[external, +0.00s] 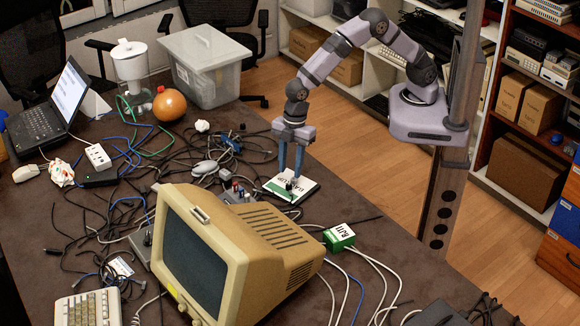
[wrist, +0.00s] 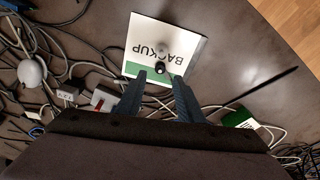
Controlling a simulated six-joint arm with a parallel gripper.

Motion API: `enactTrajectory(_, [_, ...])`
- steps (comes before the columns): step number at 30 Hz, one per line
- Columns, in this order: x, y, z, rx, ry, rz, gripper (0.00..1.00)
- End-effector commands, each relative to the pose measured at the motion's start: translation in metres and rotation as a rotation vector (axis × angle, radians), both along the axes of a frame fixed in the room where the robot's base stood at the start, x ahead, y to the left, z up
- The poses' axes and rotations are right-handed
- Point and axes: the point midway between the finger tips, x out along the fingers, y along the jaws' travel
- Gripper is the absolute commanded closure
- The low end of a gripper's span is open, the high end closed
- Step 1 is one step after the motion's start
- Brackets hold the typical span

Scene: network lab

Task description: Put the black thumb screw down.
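The black thumb screw (external: 289,186) stands on a white card (external: 306,187) with a green band, marked BACKUP, near the table's far right edge. In the wrist view the small dark screw (wrist: 161,69) shows against the card (wrist: 143,33), just beyond my fingertips. My gripper (external: 290,174) points down over the card. In the wrist view its two blue-grey fingers (wrist: 159,78) are apart, with a clear gap on both sides of the screw, and hold nothing. The exact height of the fingertips above the card is hard to tell.
A beige monitor (external: 243,250) stands in front of the card. A green and white RJ11 box (external: 339,237) is at the right. Bare table shows between the card and the table edge.

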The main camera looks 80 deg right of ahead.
Motion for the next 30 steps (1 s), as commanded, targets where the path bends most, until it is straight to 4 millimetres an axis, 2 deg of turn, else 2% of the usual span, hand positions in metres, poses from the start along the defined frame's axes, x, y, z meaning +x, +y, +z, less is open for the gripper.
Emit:
enactTrajectory(6, [-0.002, -0.005, 0.039, 0.002, -0.003, -0.001, 0.66])
enactTrajectory(12, [-0.004, -0.009, 0.063, 0.000, 0.000, -0.001, 0.66])
enactTrajectory(18, [-0.004, -0.011, 0.073, -0.001, 0.001, -0.001, 0.66])
enactTrajectory(25, [-0.005, -0.013, 0.074, -0.001, 0.002, -0.008, 0.66])
enactTrajectory(28, [-0.004, -0.027, 0.074, -0.005, 0.006, -0.048, 0.66])
enactTrajectory(30, [-0.005, -0.047, 0.075, -0.010, 0.011, -0.107, 0.66])
